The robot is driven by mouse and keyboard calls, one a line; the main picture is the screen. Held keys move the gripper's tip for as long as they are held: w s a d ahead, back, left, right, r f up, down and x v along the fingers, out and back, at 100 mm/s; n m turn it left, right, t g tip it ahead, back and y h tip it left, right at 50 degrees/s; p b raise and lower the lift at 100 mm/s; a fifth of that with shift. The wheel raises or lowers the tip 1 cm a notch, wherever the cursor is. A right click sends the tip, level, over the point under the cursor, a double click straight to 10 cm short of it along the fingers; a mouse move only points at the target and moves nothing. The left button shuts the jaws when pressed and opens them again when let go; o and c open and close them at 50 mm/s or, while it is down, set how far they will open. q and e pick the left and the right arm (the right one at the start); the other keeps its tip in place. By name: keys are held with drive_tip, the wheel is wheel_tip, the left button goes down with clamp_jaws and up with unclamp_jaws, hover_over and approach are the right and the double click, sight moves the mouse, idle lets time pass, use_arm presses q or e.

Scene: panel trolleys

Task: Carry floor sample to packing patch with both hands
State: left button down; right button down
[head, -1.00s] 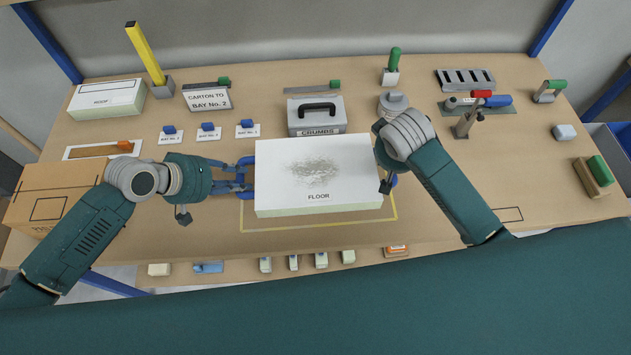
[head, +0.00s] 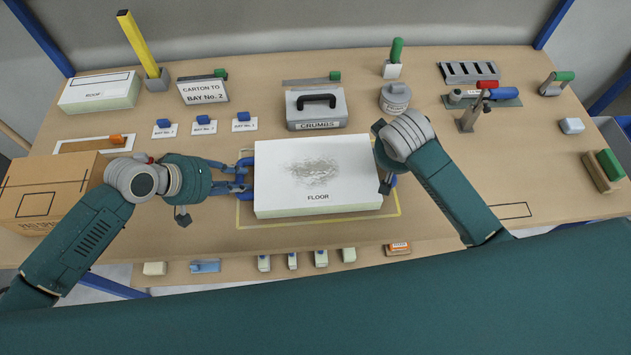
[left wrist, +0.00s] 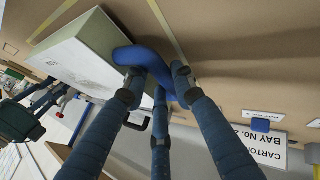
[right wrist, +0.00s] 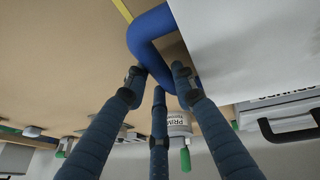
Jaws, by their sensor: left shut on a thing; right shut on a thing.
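The floor sample (head: 320,160) is a white-topped block labelled FLOOR with a grey scuffed patch, in the middle of the head view. My left gripper (head: 240,178) is shut on its left blue handle (left wrist: 145,62). My right gripper (right wrist: 160,80) is shut on its right blue handle (right wrist: 142,38), mostly hidden by my arm in the head view. A yellow outline (head: 243,222) on the bench shows around and below the sample. Whether the sample touches the bench is hard to tell.
A cardboard carton (head: 45,190) stands at the left. Behind the sample are the CRUMBS box (head: 316,112), a round tin (head: 395,97) and small bay tags (head: 204,125). A clamp (head: 470,115) stands at the back right.

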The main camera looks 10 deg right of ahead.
use_arm(q)
drive_tip(key=shift+f+b, duration=0.45)
use_arm(e)
drive_tip(key=shift+f, duration=0.55)
use_arm(q)
drive_tip(key=c, duration=1.4)
unclamp_jaws()
drive_tip(key=shift+s, duration=0.15)
drive_tip(key=shift+c, duration=0.2)
use_arm(e)
drive_tip(key=c, duration=1.4)
unclamp_jaws()
drive_tip(key=shift+s+r, duration=0.1)
drive_tip(key=shift+s, duration=0.05)
drive_tip(key=shift+c, duration=0.2)
use_arm(q)
drive_tip(key=shift+a, duration=0.1)
use_arm(e)
drive_tip(key=shift+a+r, duration=0.1)
use_arm(q)
drive_tip(key=v, duration=0.7)
drive_tip(key=shift+r, duration=0.45)
use_arm(e)
drive_tip(key=v, duration=1.1)
drive_tip(key=shift+r, duration=0.35)
use_arm(q)
drive_tip(key=shift+s+a, duration=0.1)
drive_tip(key=shift+a, duration=0.05)
use_arm(e)
drive_tip(key=shift+s, duration=0.2)
